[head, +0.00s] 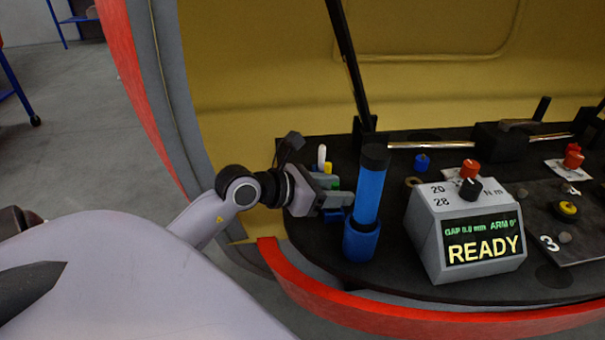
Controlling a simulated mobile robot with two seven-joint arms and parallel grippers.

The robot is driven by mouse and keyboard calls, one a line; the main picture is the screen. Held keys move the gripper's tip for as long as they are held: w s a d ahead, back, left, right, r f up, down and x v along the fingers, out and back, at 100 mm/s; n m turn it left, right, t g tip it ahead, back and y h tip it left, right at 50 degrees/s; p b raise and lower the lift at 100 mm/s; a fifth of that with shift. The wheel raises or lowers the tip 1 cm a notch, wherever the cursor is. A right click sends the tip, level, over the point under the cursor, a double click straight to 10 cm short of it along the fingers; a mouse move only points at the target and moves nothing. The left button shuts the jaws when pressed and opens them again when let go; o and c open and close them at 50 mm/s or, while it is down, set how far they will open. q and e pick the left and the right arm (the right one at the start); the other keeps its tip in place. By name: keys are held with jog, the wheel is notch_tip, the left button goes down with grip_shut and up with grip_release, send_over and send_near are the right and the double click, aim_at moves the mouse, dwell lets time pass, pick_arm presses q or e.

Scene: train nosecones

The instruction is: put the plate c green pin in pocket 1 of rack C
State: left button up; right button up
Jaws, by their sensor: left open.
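My left gripper (338,205) is open on the dark table, just left of a tall blue cylinder with a black top (370,190). Right behind the gripper a small green piece (334,183) shows, partly hidden by it. A yellow piece (328,168) and a white upright piece (322,155) stand close behind that. I cannot tell whether the green piece is the plate c green pin. It does not appear to be held. Rack C and its pocket 1 cannot be made out. My right gripper is not in view.
A grey box with a READY screen (466,262) stands right of the blue cylinder. Behind it are a blue knob (422,163) and a red knob (470,169). A plate marked 3 (585,247) lies at the right. A red rim (400,312) edges the front.

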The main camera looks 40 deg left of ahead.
pick_arm(q)
jog(key=v, duration=1)
jog(key=shift+p, duration=0.4)
pick_arm(e)
jog(key=shift+s+d+f, duration=0.25)
jog(key=shift+d, duration=0.05)
